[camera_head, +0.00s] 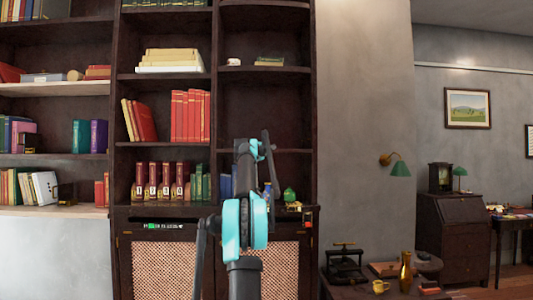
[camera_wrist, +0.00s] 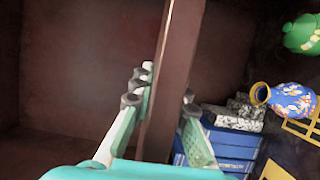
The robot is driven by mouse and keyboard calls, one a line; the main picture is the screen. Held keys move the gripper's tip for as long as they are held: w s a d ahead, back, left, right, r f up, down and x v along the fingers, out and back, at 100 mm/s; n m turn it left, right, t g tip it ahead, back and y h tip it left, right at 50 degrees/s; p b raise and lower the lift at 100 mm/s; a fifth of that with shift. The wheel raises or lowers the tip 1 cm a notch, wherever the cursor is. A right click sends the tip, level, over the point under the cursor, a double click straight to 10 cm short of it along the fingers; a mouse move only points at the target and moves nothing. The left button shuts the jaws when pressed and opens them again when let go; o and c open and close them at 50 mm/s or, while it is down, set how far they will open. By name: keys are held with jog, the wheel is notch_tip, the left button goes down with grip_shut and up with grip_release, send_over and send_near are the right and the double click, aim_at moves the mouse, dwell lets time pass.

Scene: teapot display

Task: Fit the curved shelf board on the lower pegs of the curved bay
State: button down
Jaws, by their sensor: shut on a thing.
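My gripper (camera_wrist: 160,103) is shut on a long dark brown board (camera_wrist: 181,45), which passes between its fingers and runs up out of the wrist view. The board's curve cannot be made out. In the head view my arm reaches up in front of the right-hand bay (camera_head: 265,110) of the dark bookcase, and the gripper end is hard to separate from the board there. The wrist view shows dark bay panels behind the board. I cannot make out the lower pegs in either view.
In the wrist view, a blue flowered vase (camera_wrist: 287,99), a green pot (camera_wrist: 304,34), blue books (camera_wrist: 228,148) and marbled books (camera_wrist: 232,117) are to the right of the board. The left part of the bay is clear.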

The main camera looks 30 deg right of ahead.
jog(key=shift+w+d, duration=0.4)
jog(key=shift+w, duration=0.25)
jog(key=shift+w+d, duration=0.4)
jog(key=shift+w, duration=0.25)
jog(key=c, duration=1.4)
grip_release()
jog(key=shift+v, duration=6.05)
